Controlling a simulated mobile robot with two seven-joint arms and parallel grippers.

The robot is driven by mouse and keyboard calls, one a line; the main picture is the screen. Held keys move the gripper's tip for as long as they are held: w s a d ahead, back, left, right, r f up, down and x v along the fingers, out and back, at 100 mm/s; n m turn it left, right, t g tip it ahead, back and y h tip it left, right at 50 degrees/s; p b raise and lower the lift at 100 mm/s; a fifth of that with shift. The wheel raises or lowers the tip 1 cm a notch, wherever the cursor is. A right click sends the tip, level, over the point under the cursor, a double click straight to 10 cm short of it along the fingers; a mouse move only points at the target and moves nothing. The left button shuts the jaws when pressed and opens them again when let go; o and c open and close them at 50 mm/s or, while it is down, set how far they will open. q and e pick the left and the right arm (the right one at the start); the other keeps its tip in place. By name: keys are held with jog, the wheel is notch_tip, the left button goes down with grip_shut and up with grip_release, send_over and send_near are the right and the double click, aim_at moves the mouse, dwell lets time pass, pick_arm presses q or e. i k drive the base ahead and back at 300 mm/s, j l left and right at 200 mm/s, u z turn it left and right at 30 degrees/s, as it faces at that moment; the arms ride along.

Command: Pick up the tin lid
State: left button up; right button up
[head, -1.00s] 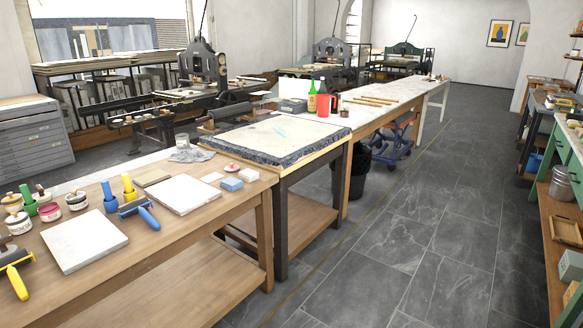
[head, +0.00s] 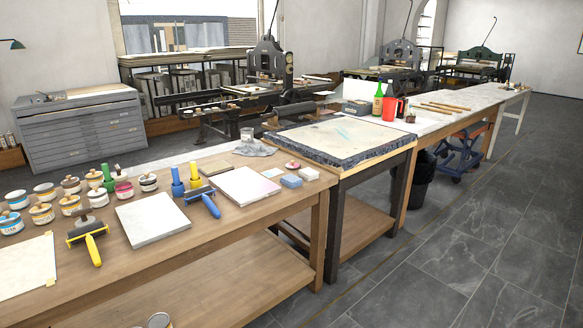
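Several small ink tins (head: 69,204) with coloured labels stand in a group at the left end of the wooden bench. Some seem to have lids with knob-like tops, such as the white-and-red tin (head: 122,187) and the tin beside it (head: 148,182). I cannot tell a separate loose tin lid among them. A small round red-topped item (head: 292,165) lies near the bench's right end, too small to make out. Neither of my grippers is in view.
Grey floor (head: 440,270) is clear at the right.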

aim_at(293, 165)
jog(key=i+l+u, duration=0.1)
jog(key=u, duration=0.3)
jog(key=i+l+u, duration=0.15)
jog(key=u, duration=0.3)
jog(key=i+l+u, duration=0.1)
jog(key=u, duration=0.3)
jog(key=i+l+u, duration=0.15)
jog(key=l, duration=0.15)
jog(key=l+u, duration=0.15)
jog(key=l, duration=0.15)
jog(key=i+l+u, duration=0.15)
jog(key=l, duration=0.2)
jog(key=i+l, duration=0.1)
jog(key=l, duration=0.5)
jog(key=i+l+u, duration=0.15)
jog(key=l, duration=1.1)
jog(key=i+u, duration=0.05)
